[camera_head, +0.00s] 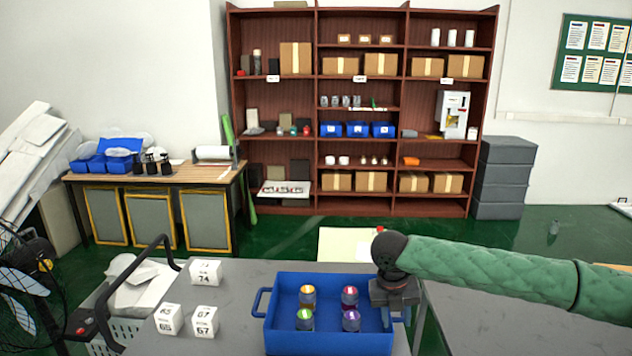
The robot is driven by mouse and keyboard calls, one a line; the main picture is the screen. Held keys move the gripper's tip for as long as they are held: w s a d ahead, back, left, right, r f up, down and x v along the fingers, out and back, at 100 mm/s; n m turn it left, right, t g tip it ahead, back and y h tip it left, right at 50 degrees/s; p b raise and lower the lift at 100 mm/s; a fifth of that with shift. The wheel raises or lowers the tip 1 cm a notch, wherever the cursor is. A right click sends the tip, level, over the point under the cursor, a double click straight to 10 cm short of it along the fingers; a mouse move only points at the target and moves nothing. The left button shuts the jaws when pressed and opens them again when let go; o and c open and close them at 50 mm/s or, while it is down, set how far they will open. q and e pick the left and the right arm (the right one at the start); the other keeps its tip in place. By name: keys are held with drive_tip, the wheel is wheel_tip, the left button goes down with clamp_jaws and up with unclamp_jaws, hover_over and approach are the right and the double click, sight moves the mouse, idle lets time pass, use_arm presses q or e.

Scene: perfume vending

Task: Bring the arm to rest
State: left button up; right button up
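My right arm, in a green quilted sleeve, reaches in from the right in the head view. Its dark gripper (394,302) points down at the right wall of a blue tray (335,342). The fingertips are mostly hidden, so I cannot tell whether they are open or shut, or whether they touch the tray. My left gripper is not in view.
The tray sits on a grey table (240,285). White numbered boxes (205,273) stand to its left. A white basket (130,300) is at far left. A bare grey surface (490,310) lies at right. A brown shelf (360,100) stands at the back.

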drive_tip(key=s+a+f+m+t+y, duration=0.1)
drive_tip(key=s+a+f+m+y, duration=0.2)
drive_tip(key=s+a+f+m, duration=0.55)
drive_tip(key=s+a+f+m+t+y, duration=0.1)
drive_tip(key=s+a+f+m+y, duration=0.35)
drive_tip(key=a+f, duration=0.75)
drive_tip(key=s+d+f+m+h, duration=0.2)
drive_tip(key=s+d+f+m, duration=0.6)
drive_tip(key=s, duration=0.4)
drive_tip(key=s+d+f+m+h, duration=0.2)
drive_tip(key=s+d+f+m, duration=0.7)
drive_tip(key=s, duration=0.4)
drive_tip(key=f+m, duration=0.1)
drive_tip(key=m, duration=0.1)
drive_tip(key=shift+s+f+m+g, duration=0.3)
drive_tip(key=shift+f+g, duration=0.1)
drive_tip(key=shift+a+h, duration=0.1)
drive_tip(key=shift+h, duration=0.15)
